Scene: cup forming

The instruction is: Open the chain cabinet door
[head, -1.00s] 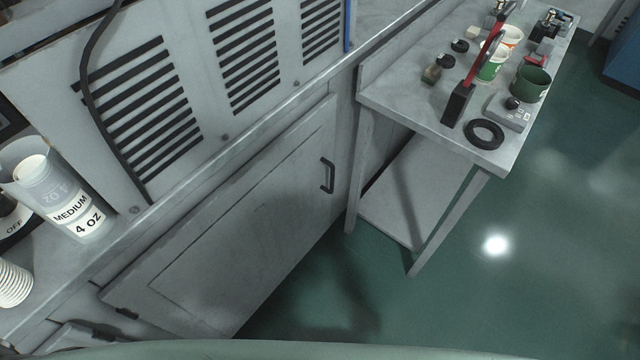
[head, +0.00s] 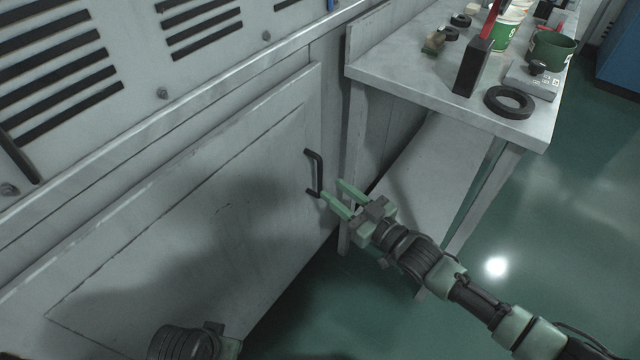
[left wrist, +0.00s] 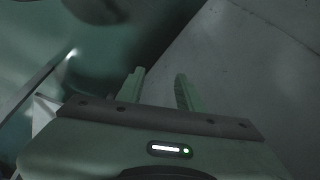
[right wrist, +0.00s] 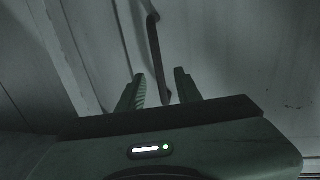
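The chain cabinet door (head: 185,225) is a grey metal panel below the machine's vents, and it looks shut. Its black bar handle (head: 318,172) is near the door's right edge. My right gripper (head: 336,188) is open beside the handle's lower end. In the right wrist view, the handle (right wrist: 157,50) runs down to between the spread fingertips (right wrist: 160,82); I cannot tell whether they touch it. My left gripper (left wrist: 160,82) is open and empty in the left wrist view, with grey panel and green floor ahead. Only part of the left arm shows in the head view, at the bottom.
A grey side table (head: 420,85) stands just right of the door, holding a black ring (head: 509,101), a dark green cup (head: 551,52) and a black block (head: 472,66). Its leg is close to my right gripper. Green floor (head: 520,220) is open at the right.

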